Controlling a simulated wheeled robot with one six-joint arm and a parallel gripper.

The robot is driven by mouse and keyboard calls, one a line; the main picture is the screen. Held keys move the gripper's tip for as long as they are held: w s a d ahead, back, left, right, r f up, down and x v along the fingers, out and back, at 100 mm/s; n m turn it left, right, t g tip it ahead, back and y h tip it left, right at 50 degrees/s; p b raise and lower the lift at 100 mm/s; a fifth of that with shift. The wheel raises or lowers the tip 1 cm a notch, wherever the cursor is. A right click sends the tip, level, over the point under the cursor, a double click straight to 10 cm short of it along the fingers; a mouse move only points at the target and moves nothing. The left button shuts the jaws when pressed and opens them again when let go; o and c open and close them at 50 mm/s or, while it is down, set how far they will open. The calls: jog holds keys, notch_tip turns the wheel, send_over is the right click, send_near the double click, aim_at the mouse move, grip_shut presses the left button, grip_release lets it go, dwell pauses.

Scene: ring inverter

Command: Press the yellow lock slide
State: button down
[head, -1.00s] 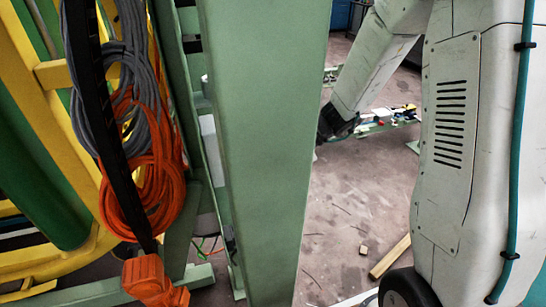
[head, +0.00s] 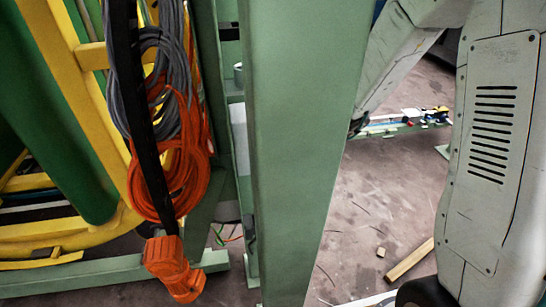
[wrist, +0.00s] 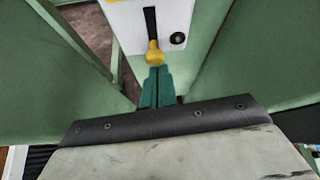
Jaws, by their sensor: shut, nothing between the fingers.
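The yellow lock slide (wrist: 155,53) is a small knob at the lower end of a dark vertical slot on a white panel (wrist: 130,30) in the wrist view. My gripper (wrist: 156,69) has teal fingers that are shut with nothing between them. Its tips are right below the knob in the picture and overlap its lower edge. I cannot tell whether they touch it. In the head view a green post hides my gripper, and I do not see the slide there.
A broad green post (head: 300,130) stands close in front in the head view. Orange cable coils (head: 168,175) and an orange hook block (head: 173,268) hang at the left beside a yellow frame (head: 60,75). A wood block (head: 408,259) lies on the floor. A round black button (wrist: 177,38) is right of the slide.

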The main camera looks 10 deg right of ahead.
notch_tip(320, 180, up, 4)
jog(key=shift+f, duration=0.15)
dwell(0.3)
notch_tip(320, 180, down, 4)
jog(key=d, duration=0.1)
jog(key=v, duration=1)
jog(key=shift+w, duration=0.25)
jog(key=shift+a, duration=0.1)
